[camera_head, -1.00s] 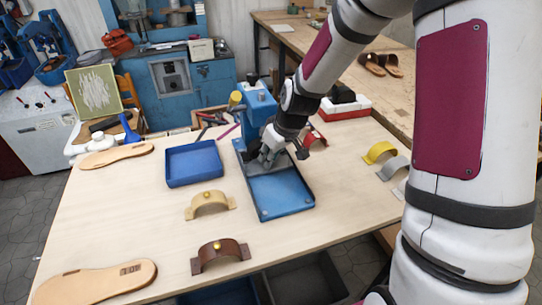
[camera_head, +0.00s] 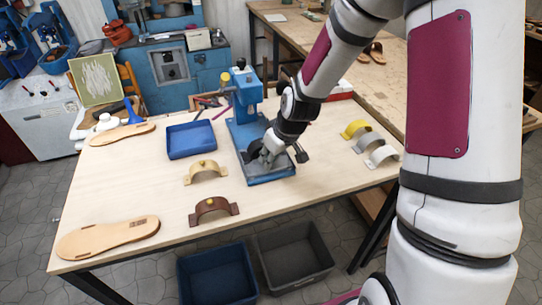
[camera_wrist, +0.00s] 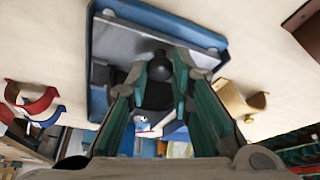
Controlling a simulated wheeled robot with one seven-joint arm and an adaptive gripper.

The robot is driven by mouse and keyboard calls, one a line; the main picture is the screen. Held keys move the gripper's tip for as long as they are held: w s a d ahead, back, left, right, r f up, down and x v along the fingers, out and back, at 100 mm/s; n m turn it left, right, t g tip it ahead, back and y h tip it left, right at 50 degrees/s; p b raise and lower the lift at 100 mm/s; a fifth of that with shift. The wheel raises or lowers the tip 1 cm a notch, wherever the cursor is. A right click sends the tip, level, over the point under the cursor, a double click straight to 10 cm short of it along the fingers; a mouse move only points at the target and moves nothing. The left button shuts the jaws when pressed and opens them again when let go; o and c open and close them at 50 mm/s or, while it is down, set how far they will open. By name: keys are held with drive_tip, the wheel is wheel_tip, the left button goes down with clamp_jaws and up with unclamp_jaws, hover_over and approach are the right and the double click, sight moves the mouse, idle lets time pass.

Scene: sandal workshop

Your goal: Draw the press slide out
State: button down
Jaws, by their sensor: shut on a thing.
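The blue press (camera_head: 244,95) stands upright near the middle of the table, on a long blue base with a raised rim (camera_head: 272,180). Its grey slide (camera_head: 256,171) lies within the rim at the end away from the press column, close to the front rim. My gripper (camera_head: 267,156) is over the slide, shut on its dark handle. In the wrist view, the round black knob (camera_wrist: 160,66) of the handle sits between the green-padded fingers. The grey slide plate (camera_wrist: 125,42) lies beneath them, with the blue rim beyond. My fingers partly hide the handle.
A blue tray (camera_head: 191,153), a tan strap form (camera_head: 204,180) and a brown one (camera_head: 214,214) stand left of the press. Yellow (camera_head: 356,128), grey and white forms stand right. A sole (camera_head: 108,236) lies front left. The front middle table is clear.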

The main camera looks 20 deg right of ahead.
drive_tip(key=c, duration=1.4)
unclamp_jaws()
drive_tip(key=shift+s, duration=0.3)
drive_tip(key=shift+d+r, duration=0.1)
drive_tip(key=shift+r, duration=0.4)
drive_tip(key=shift+v, duration=5.45)
drive_tip(key=shift+s, duration=0.15)
